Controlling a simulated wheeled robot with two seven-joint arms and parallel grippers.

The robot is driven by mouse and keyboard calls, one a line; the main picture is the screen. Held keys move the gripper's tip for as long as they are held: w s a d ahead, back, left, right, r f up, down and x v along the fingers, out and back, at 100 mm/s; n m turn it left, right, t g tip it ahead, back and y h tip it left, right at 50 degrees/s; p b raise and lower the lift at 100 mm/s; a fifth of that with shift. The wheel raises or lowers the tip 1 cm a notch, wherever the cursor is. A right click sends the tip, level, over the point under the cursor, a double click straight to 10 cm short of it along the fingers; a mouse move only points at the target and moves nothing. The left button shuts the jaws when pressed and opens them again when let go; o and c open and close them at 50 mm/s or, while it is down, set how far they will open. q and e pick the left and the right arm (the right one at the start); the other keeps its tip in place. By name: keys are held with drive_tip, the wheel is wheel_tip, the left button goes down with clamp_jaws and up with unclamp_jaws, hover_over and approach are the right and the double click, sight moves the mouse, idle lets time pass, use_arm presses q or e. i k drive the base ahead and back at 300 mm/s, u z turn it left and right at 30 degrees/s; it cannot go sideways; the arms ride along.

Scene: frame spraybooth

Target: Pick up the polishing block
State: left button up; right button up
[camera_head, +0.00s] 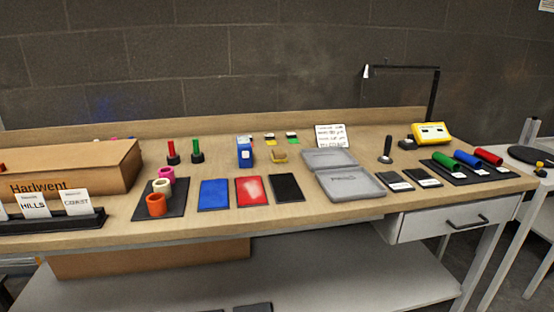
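No label marks a polishing block, and I cannot tell for certain which thing it is. A small yellow block (279,157) lies near the middle of the workbench (343,222). A blue box (245,153) with a white label stands just left of it. Behind them lie small dark pieces with coloured tops, one yellow (269,138) and one green (291,137). A black-handled tool (387,150) stands upright toward the right. Neither of my grippers is in view.
A grey hinged case (352,187) lies open at centre right. Blue (214,195), red (251,191) and black (286,188) panels lie along the front. A cardboard box (75,171) and card rack (60,221) fill the left. A black lamp-like arm (404,67) rises at the back right.

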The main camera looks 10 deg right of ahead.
sight(278, 155)
drive_tip(key=z, duration=2.05)
drive_tip(key=i, duration=1.5)
drive_tip(key=u, duration=1.15)
